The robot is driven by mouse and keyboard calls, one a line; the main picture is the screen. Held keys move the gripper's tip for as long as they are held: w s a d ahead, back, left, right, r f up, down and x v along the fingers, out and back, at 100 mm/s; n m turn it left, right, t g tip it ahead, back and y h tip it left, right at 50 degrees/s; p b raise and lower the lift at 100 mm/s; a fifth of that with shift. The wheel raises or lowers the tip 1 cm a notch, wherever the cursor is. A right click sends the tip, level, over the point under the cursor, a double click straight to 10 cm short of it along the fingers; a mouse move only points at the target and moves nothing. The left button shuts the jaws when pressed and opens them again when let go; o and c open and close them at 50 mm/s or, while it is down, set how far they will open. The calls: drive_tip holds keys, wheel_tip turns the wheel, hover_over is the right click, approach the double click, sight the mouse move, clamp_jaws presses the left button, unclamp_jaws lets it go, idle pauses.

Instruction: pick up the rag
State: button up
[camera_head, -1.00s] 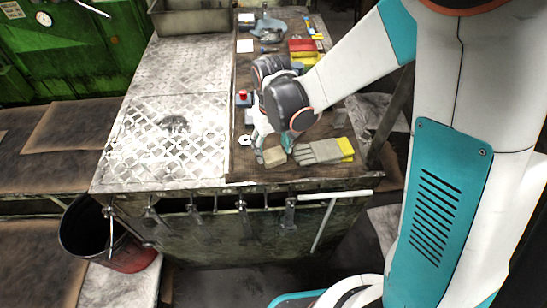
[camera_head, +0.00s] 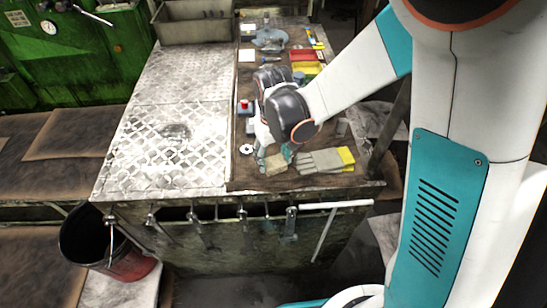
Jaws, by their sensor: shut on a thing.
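The rag (camera_head: 277,164) looks like a small, beige, folded piece near the front edge of the dark bench mat. My gripper (camera_head: 274,157) points down over it, with one finger at its left side and the other at its upper right. The fingers are shut on the rag. The rag looks tilted and appears at or just above the mat; I cannot tell whether it is clear of the surface. My wrist hides the area just behind it.
Grey gloves with yellow cuffs (camera_head: 325,160) lie close to the right. A white ring (camera_head: 247,149) lies to the left. A red-button box (camera_head: 244,107), red and yellow trays (camera_head: 305,67) and a crumpled blue-grey item (camera_head: 270,39) are further back. Tools hang below the front edge.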

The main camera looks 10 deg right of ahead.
sight(273, 159)
wheel_tip(273, 159, up, 19)
drive_tip(key=p, duration=1.2)
drive_tip(key=shift+r, duration=0.15)
drive_tip(key=shift+o, duration=1.1)
drive_tip(key=c, duration=0.3)
